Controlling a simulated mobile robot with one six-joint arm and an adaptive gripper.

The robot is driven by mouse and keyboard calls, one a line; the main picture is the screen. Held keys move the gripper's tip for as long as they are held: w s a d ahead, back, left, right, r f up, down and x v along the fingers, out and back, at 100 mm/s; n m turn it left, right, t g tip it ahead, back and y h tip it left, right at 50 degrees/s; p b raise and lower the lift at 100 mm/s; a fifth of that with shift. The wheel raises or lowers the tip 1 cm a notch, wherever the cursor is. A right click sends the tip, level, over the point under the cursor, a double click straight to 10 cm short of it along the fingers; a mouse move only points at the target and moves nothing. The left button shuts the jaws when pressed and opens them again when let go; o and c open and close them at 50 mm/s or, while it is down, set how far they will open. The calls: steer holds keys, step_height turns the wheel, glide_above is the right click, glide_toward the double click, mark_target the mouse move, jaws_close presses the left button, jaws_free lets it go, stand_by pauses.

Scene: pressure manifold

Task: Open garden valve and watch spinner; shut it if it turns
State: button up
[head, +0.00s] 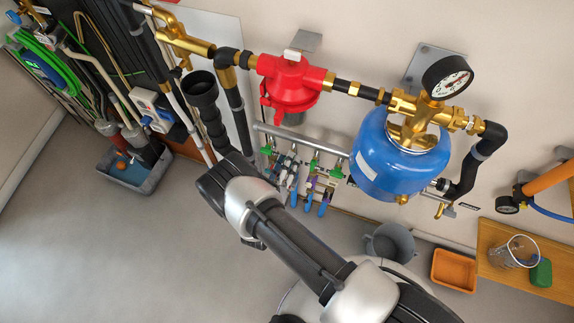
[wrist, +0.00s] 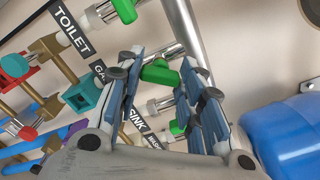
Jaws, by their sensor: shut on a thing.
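My gripper (wrist: 160,95) is shut on a green valve handle (wrist: 160,72), which shows between its padded fingers in the wrist view. A label starting "GA" (wrist: 98,72) sits beside this branch, its rest hidden by my left finger, so it appears to be the garden valve. Other green handles show above (wrist: 125,10) and below (wrist: 178,128). A teal block (wrist: 82,95) and a red round piece (wrist: 30,135) lie on the lines at left; I cannot tell which is the garden spinner or whether it turns.
Labels TOILET (wrist: 70,28) and SINK (wrist: 135,120) mark neighbouring branches. A grey manifold pipe (head: 300,139) runs above the valves. A blue tank (head: 400,155) with a gauge (head: 447,77) is close at right. A red regulator (head: 290,82) hangs above. Open floor (head: 110,250) lies at left.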

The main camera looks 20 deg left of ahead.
steer(key=shift+d+n+b, duration=0.1)
steer(key=shift+n+b, duration=0.25)
steer(key=shift+n, duration=3.35)
steer(key=o, duration=1.1)
steer(key=shift+c, duration=0.2)
steer(key=s+a, duration=0.1)
steer(key=s, duration=1.1)
